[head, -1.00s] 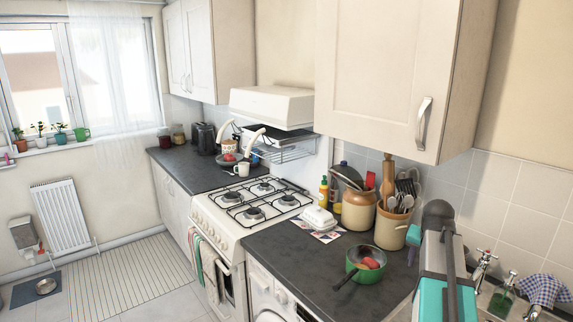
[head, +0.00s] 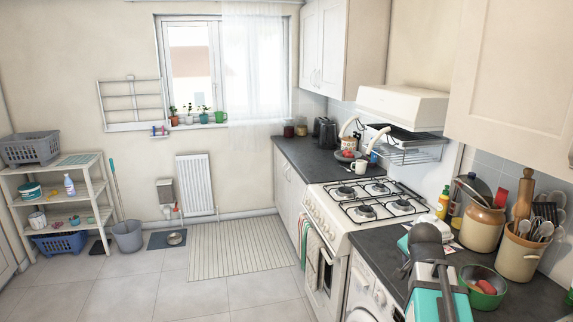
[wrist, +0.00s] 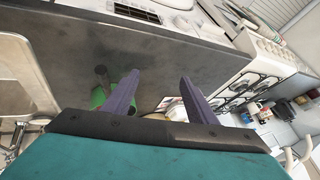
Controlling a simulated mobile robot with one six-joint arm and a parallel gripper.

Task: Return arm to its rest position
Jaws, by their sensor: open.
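My gripper (wrist: 160,82) shows in the wrist view as two purple fingers spread apart with nothing between them. The dark worktop (wrist: 70,45) lies beyond the fingers. My arm (head: 430,280), grey and teal, stands at the lower right of the head view, in front of the worktop. My gripper cannot be made out clearly in the head view. A green pan (head: 482,298) with red items in it sits on the worktop just right of my arm. Its green side (wrist: 99,97) shows beside the left finger in the wrist view.
Stoneware utensil pots (head: 518,258) stand right of my arm. The white gas cooker (head: 325,222) is left of it, and a wall cupboard (head: 510,80) hangs above. A shelf unit (head: 63,200) stands far left with a grey bucket (head: 128,237). The tiled floor (head: 170,292) is open at left.

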